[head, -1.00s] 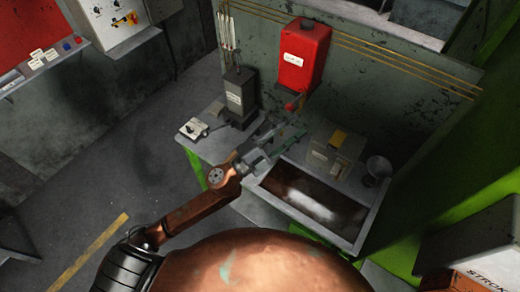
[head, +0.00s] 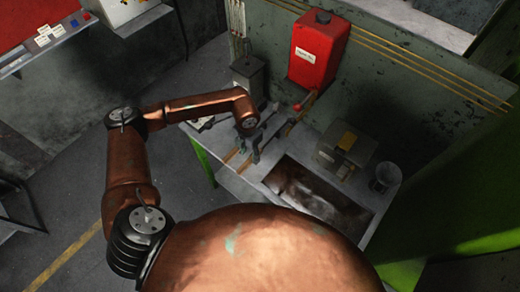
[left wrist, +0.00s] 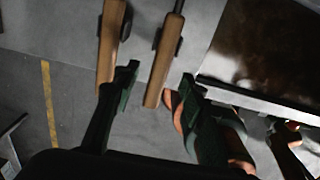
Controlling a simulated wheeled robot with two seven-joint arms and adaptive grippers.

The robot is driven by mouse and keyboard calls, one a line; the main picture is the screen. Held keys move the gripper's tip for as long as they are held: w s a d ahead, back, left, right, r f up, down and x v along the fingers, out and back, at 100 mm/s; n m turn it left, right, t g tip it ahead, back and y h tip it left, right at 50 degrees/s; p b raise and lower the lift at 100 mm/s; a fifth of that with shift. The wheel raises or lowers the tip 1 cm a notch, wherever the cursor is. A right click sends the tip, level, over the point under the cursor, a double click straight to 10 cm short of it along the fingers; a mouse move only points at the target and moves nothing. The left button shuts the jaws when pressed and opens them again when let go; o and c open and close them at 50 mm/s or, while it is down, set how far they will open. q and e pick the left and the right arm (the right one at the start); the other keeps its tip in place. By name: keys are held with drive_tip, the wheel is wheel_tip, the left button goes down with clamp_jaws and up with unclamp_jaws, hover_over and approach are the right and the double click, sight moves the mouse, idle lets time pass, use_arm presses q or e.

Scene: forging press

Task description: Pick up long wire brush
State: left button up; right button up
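Two wooden handles lie side by side near the front edge of the bench, the left handle (left wrist: 110,45) and the right handle (left wrist: 165,60). They also show in the head view as the left handle (head: 231,155) and the right handle (head: 244,166). I cannot tell which belongs to the long wire brush; their far ends are hidden or out of frame. My left gripper (head: 254,148) points down over them. In the left wrist view its fingers (left wrist: 159,78) are apart, with the right handle in the gap between them; I see no grip on it. My right gripper is not in view.
The grey bench (head: 225,180) holds a sunken dark tray (head: 315,195) right of the handles. Behind stand a red canister (head: 318,48), a dark box (head: 250,75), a grey box with a yellow patch (head: 345,150) and a metal cup (head: 385,177).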

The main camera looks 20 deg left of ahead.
sight(250, 160)
use_arm(q)
drive_tip(key=shift+w+d+f+p, duration=0.1)
drive_tip(key=shift+f+p, duration=0.25)
drive_tip(key=shift+f, duration=1.25)
drive_tip(key=shift+w+f+p, duration=0.1)
drive_tip(key=shift+f+p, duration=0.25)
drive_tip(key=shift+f, duration=1.2)
clamp_jaws()
